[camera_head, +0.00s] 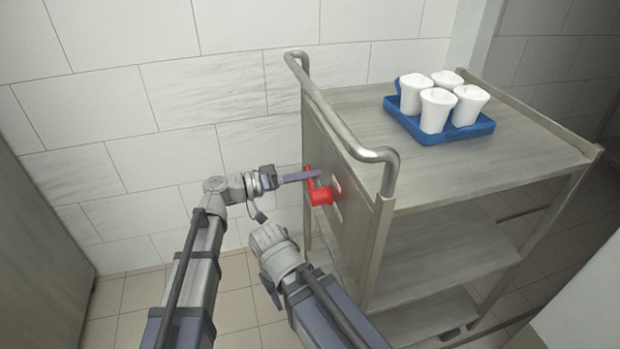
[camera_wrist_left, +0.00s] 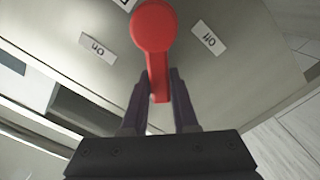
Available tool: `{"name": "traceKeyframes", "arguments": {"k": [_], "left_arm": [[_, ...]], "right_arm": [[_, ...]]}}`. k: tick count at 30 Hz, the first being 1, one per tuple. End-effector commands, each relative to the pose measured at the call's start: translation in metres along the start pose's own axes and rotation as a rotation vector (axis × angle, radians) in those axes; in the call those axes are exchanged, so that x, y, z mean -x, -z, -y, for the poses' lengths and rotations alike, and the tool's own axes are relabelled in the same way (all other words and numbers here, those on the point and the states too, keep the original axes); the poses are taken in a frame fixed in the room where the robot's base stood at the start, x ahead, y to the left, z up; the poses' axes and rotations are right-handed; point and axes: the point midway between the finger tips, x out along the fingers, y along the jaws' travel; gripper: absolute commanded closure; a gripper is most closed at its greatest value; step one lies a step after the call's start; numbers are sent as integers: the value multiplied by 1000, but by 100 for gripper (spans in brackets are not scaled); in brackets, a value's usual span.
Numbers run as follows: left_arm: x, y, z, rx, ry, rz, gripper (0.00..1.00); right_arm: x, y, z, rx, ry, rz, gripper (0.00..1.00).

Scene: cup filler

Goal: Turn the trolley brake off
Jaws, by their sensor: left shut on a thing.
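The red brake lever (camera_head: 321,195) is on the end panel of the grey trolley (camera_head: 345,215). In the left wrist view the lever (camera_wrist_left: 152,28) has a round hub, and its arm points down the picture. An "On" label (camera_wrist_left: 97,45) lies left of the hub and an "Off" label (camera_wrist_left: 209,37) lies right of it. The lever arm points at neither label. My left gripper (camera_head: 318,174) is shut on the lever arm; its fingers (camera_wrist_left: 160,88) flank the end of it.
A blue tray (camera_head: 445,137) with several white cups (camera_head: 438,108) stands on the trolley top. A bent metal handle (camera_head: 345,140) rises at the trolley's near end, above the lever. A tiled wall (camera_head: 160,100) is behind. Tiled floor (camera_head: 125,300) shows at the lower left.

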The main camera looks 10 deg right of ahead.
Motion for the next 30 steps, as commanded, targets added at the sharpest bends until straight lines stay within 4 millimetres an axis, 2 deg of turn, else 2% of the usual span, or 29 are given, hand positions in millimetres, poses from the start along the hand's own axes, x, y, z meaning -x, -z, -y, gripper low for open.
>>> {"name": "traceKeyframes", "arguments": {"k": [3, 18, 30], "left_arm": [[0, -2, 10, 110, 2, 3, 100], [0, -11, 33, 553, 4, 3, 100], [0, -17, 41, 755, 4, 3, 100]], "right_arm": [[-8, 0, 0, 0, -1, 0, 50], [-30, 2, 2, 2, -5, 0, 50], [-40, 2, 3, 3, -5, -1, 50]]}}
